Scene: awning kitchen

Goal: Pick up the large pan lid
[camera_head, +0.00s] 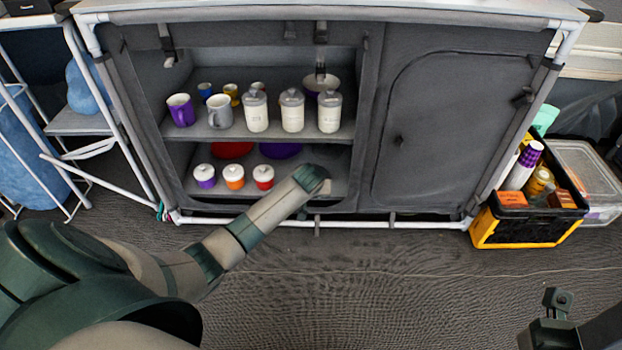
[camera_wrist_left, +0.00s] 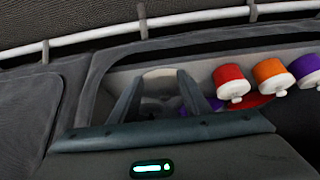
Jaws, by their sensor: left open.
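My left arm reaches into the lower shelf of the cabinet in the head view; its wrist hides its fingers there. In the left wrist view, which looks upside down, the left gripper (camera_wrist_left: 160,92) is open. A greyish, shiny, rounded shape (camera_wrist_left: 160,82) shows between and beyond its two fingers. It may be the large pan lid, but I cannot tell for sure. Nothing is clearly held. I cannot make out a lid in the head view. Part of my right gripper (camera_head: 556,308) shows at the lower right; its finger opening is unclear.
Purple, orange and red lidded pots (camera_head: 234,177) stand left of my left wrist on the lower shelf. Red (camera_head: 232,149) and purple (camera_head: 281,150) dishes lie behind. Mugs and white canisters (camera_head: 292,111) fill the upper shelf. A crate (camera_head: 527,225) stands right; the floor ahead is clear.

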